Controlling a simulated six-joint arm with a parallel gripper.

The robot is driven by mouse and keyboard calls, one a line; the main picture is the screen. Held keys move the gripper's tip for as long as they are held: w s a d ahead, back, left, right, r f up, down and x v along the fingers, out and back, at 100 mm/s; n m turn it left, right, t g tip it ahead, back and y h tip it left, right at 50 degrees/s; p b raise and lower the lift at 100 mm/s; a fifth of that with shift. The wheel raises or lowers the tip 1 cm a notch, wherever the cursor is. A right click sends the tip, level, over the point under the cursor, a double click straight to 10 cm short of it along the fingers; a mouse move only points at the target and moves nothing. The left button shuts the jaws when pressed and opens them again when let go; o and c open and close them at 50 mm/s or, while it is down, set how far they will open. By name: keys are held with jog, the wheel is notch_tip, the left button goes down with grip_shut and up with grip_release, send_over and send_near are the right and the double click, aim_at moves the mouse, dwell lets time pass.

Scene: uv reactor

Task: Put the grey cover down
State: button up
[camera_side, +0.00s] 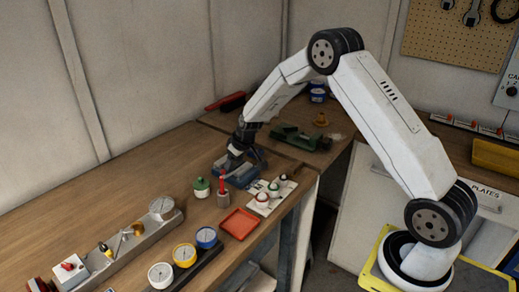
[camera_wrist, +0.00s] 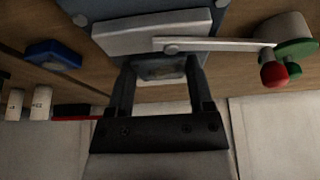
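My gripper (camera_side: 243,152) is low over a blue block-like unit (camera_side: 237,173) on the wooden bench in the side view. In the wrist view my gripper's two dark fingers (camera_wrist: 162,68) are apart, with a small greyish piece visible between them. Their tips reach the near edge of a light grey slab (camera_wrist: 150,30), which looks like the grey cover. The blue unit (camera_wrist: 205,15) shows behind the slab. Whether the fingers press on the cover is unclear. In the side view the fingers and the dark wrist hide most of the contact.
In the wrist view a flat lever (camera_wrist: 215,44) runs from the slab toward a red ball (camera_wrist: 274,74). In the side view a red tray (camera_side: 239,223), a green-lidded pot (camera_side: 201,187) and a white switch panel (camera_side: 272,195) stand nearby.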

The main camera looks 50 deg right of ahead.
jog(key=o, duration=0.4)
jog(key=shift+c, duration=0.2)
jog(key=shift+r, duration=0.1)
jog(key=v, duration=1.2)
dwell(0.4)
jog(key=s+a+f, duration=0.1)
jog(key=s+a, duration=0.3)
jog(key=s, duration=0.3)
jog(key=s+a+f+g, duration=0.1)
jog(key=s+a, duration=0.3)
jog(key=s, duration=0.4)
jog(key=s+a+f, duration=0.1)
jog(key=s+a, duration=0.3)
jog(key=s, duration=0.3)
jog(key=shift+s+f+g, duration=0.35)
jog(key=shift+f+g, duration=0.05)
